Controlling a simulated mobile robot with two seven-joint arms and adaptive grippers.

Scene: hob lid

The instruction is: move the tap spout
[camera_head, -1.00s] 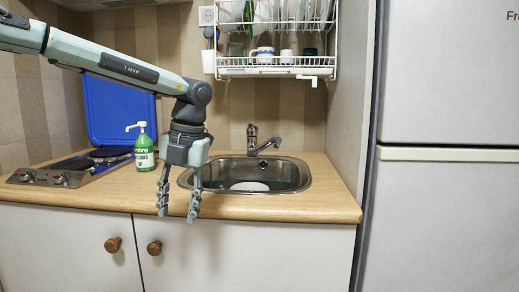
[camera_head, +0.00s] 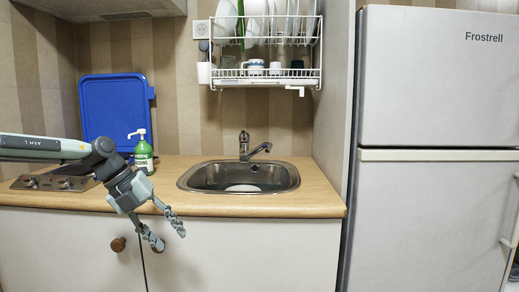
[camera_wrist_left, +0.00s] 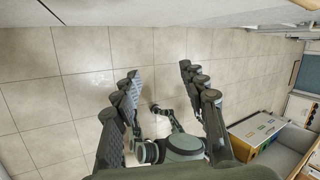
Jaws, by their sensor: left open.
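The tap (camera_head: 245,146) stands behind the sink at its back rim. Its short spout (camera_head: 260,149) reaches to the right and slightly up over the basin. The steel sink (camera_head: 205,181) is set in the wooden counter and holds a white dish (camera_head: 243,188). My left gripper (camera_head: 169,238) is open and empty, low in front of the cabinet doors, to the left of and below the sink. It is well apart from the tap. In the left wrist view its fingers (camera_wrist_left: 158,82) are spread over a tiled floor. My right gripper is not clearly in view.
A green soap bottle (camera_head: 143,157) stands on the counter left of the sink. A hob (camera_head: 48,183) and an upright blue lid (camera_head: 113,110) are further left. A dish rack (camera_head: 268,79) hangs above the tap. A fridge (camera_head: 430,200) stands at the right.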

